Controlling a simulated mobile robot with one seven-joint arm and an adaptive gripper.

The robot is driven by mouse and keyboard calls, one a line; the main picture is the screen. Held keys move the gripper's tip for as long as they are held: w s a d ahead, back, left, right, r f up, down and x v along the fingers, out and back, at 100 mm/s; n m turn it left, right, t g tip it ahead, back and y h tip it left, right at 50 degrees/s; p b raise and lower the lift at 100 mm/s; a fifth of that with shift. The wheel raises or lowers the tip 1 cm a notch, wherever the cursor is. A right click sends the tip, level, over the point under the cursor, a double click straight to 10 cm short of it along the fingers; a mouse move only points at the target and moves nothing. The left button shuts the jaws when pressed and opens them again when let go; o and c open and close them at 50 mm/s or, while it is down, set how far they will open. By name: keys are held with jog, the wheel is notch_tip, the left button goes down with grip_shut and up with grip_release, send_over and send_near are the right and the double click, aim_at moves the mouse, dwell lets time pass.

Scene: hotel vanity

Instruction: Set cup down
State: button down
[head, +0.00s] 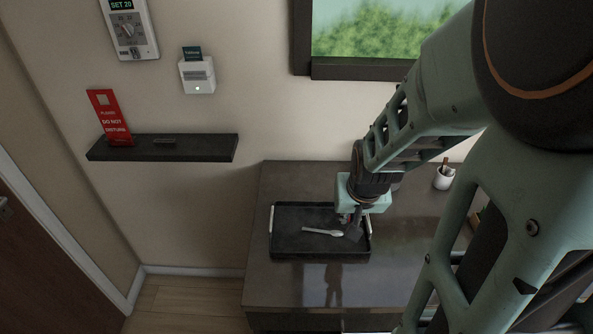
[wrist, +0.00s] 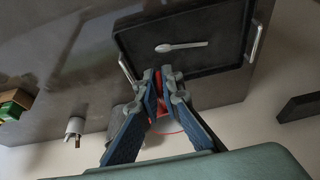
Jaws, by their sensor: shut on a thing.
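My gripper (wrist: 165,76) is shut on a red thing (wrist: 158,82), which I take for the cup. Only slivers of it show between and behind the fingers in the wrist view, so its shape and tilt are hidden. In the head view my gripper (head: 349,224) is over the right part of a black tray (head: 290,250), and the cup is not clear there. I cannot tell whether the cup touches the tray. A pale spoon (head: 322,232) lies on the tray, left of my gripper. It also shows in the wrist view (wrist: 181,46).
The tray sits on a dark vanity top (head: 290,290) and has pale handles at its ends. A white holder (head: 444,178) with brown items stands at the right. A wall shelf (head: 190,149) holds a red door sign (head: 108,118). The vanity front is clear.

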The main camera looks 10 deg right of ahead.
jog(key=w+a+f+b, duration=0.8)
jog(key=w+a+f, duration=0.1)
jog(key=shift+a, duration=0.2)
jog(key=f+b, duration=0.2)
jog(key=f, duration=0.1)
jog(key=shift+w+a+f+b, duration=0.25)
jog(key=shift+w+a+b, duration=0.1)
jog(key=shift+b, duration=0.05)
jog(key=shift+f, duration=0.25)
jog(key=shift+f+b, duration=0.2)
jog(key=shift+b, duration=0.2)
jog(key=c, duration=2.1)
grip_release()
jog(key=shift+r, duration=0.1)
